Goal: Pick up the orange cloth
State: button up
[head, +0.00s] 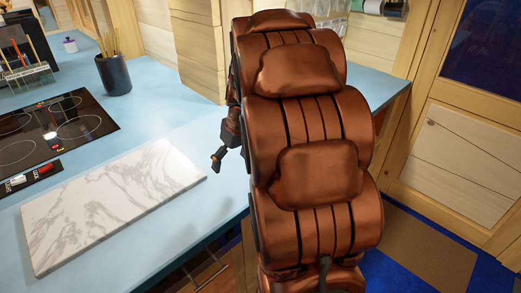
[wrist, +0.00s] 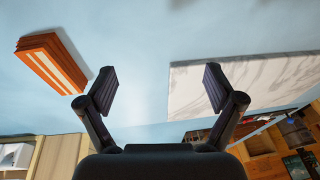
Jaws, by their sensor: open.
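The orange cloth (wrist: 50,62) is folded into a flat stack with white stripes. In the wrist view it lies on the light blue countertop (wrist: 145,45) at the upper left, beside and beyond my left-hand finger, not between the fingers. My gripper (wrist: 159,89) is open and empty, with a wide gap between its fingers. In the head view my copper-coloured arm covers the middle, and only a dark part of my gripper (head: 219,158) shows at its left edge. The cloth is not visible there.
A white marble board (head: 115,200) lies on the counter; it also shows at the right in the wrist view (wrist: 245,85). A black cooktop (head: 55,130) and a dark cup of utensils (head: 114,74) are to its left and behind. Blue counter around the cloth looks clear.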

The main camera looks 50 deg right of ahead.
jog(key=shift+t+h, duration=0.6)
jog(key=shift+t, duration=0.3)
jog(key=w+d, duration=0.1)
jog(key=d, duration=0.4)
jog(key=w+d+f, duration=0.1)
jog(key=d, duration=0.5)
jog(key=w+d, duration=0.1)
jog(key=d, duration=0.5)
jog(key=shift+d+f, duration=0.2)
jog(key=shift+f, duration=0.1)
jog(key=shift+d+f+p, duration=0.1)
jog(key=shift+d+p, duration=0.05)
jog(key=shift+p, duration=0.2)
jog(key=shift+w+f, duration=0.2)
jog(key=shift+f, duration=0.1)
jog(key=shift+p+x, duration=1.5)
jog(key=shift+x, duration=1.9)
jog(key=shift+c, duration=0.2)
jog(key=c, duration=1)
jog(key=shift+o, duration=0.2)
jog(key=shift+r, duration=0.1)
